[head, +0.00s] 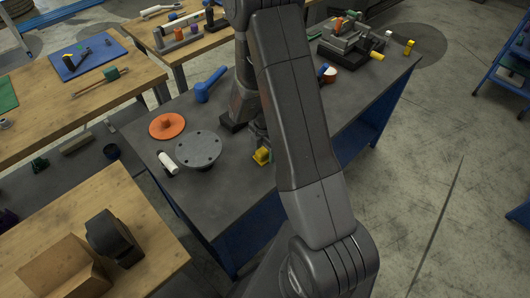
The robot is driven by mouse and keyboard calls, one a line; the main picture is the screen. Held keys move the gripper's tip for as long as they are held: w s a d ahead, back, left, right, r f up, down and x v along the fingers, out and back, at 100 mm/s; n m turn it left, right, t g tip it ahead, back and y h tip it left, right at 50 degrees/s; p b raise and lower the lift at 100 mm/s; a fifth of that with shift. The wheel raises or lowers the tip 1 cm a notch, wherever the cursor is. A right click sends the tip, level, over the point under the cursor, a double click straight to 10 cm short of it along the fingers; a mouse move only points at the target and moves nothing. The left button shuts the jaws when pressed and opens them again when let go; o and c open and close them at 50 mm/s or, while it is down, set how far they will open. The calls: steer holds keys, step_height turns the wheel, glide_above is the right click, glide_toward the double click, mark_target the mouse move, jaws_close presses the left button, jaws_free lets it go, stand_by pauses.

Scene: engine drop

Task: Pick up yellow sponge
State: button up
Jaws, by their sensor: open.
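A small yellow block (262,156), which looks like the yellow sponge, lies on the dark grey bench top, just left of my upper arm and right of a round grey flange (198,149). My arm covers part of the space beside it. My gripper (257,137) shows only in part, just left of my upper arm and close above the yellow block in the picture. It is open. I cannot tell whether it touches the block.
An orange disc (167,126), a white-capped cylinder (167,163) and a blue tool (211,84) share the bench (140,130). Wooden tables (95,215) stand left.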

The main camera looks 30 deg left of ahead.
steer(key=shift+c, duration=0.3)
steer(key=c, duration=1)
steer(key=shift+r, duration=0.15)
step_height(320, 180, up, 10)
steer(key=shift+f+b, duration=0.1)
steer(key=shift+b, duration=0.5)
steer(key=shift+o, duration=0.9)
steer(key=shift+c, duration=0.5)
